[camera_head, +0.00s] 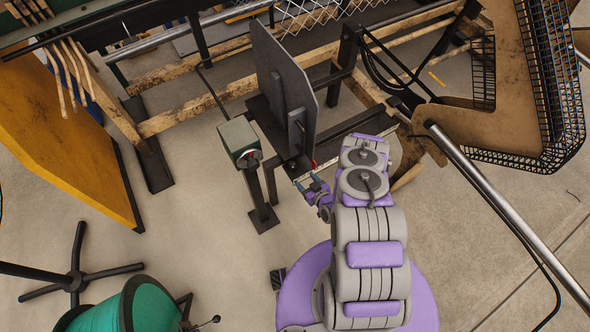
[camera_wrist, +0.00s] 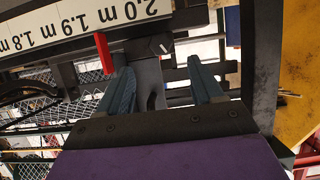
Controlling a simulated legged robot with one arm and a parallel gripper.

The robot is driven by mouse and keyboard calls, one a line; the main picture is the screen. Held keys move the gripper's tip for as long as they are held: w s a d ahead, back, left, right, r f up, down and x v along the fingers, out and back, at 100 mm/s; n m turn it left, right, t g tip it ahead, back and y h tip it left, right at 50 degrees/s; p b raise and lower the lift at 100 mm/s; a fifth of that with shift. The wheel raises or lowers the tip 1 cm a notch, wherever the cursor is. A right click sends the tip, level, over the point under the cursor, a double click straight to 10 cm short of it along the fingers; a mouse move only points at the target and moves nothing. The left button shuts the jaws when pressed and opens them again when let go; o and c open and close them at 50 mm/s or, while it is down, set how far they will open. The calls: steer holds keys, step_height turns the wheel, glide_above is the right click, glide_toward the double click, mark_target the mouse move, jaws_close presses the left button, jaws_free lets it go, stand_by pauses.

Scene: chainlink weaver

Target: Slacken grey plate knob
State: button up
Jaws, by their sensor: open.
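The grey plate (camera_head: 280,85) stands upright on a dark frame near the middle of the head view. A small dark knob-like part (camera_head: 292,166) sits low near its front end; I cannot tell for sure that it is the plate's knob. In the wrist view a dark faceted knob (camera_wrist: 160,44) shows just beyond my fingertips, by a grey bar (camera_wrist: 149,78). My gripper (camera_head: 307,181) is open just in front of this end of the frame. In the wrist view my gripper (camera_wrist: 161,77) has its two blue fingers apart, with no object clearly held.
A red tab (camera_wrist: 103,52) is beside the left finger, under a white scale strip (camera_wrist: 80,25). A green box with a round button (camera_head: 240,139) stands on a post to the left. A yellow panel (camera_head: 60,130) and green drum (camera_head: 110,308) are farther left.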

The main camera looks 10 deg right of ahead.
mark_target(294, 168)
steer(key=b+x, duration=0.3)
steer(key=x, duration=0.7)
steer(key=shift+c, duration=0.5)
steer(key=c, duration=0.9)
